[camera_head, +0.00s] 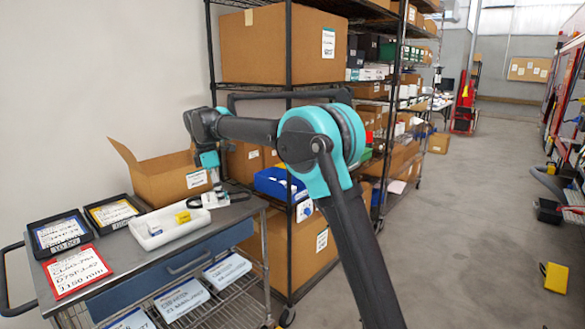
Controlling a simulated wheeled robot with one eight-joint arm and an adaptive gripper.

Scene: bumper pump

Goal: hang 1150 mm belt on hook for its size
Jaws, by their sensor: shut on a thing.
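My gripper (214,178) points down over the far right end of the grey cart and is shut. Just below it is a dark looped belt (240,196) with a white label or sleeve (216,198), small in this view. The belt appears to be in the jaws, but the fingertips and grip point are too small to see clearly. A red-framed card (77,271) at the cart's near left reads 1150 mm. I cannot make out any size hooks.
The cart top (150,262) holds two black trays with cards (59,233) (113,211), a white tray (168,226) with small boxes, and an open cardboard box (165,179) behind. A loaded shelf rack (289,130) stands close right. The aisle floor (440,235) is mostly clear.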

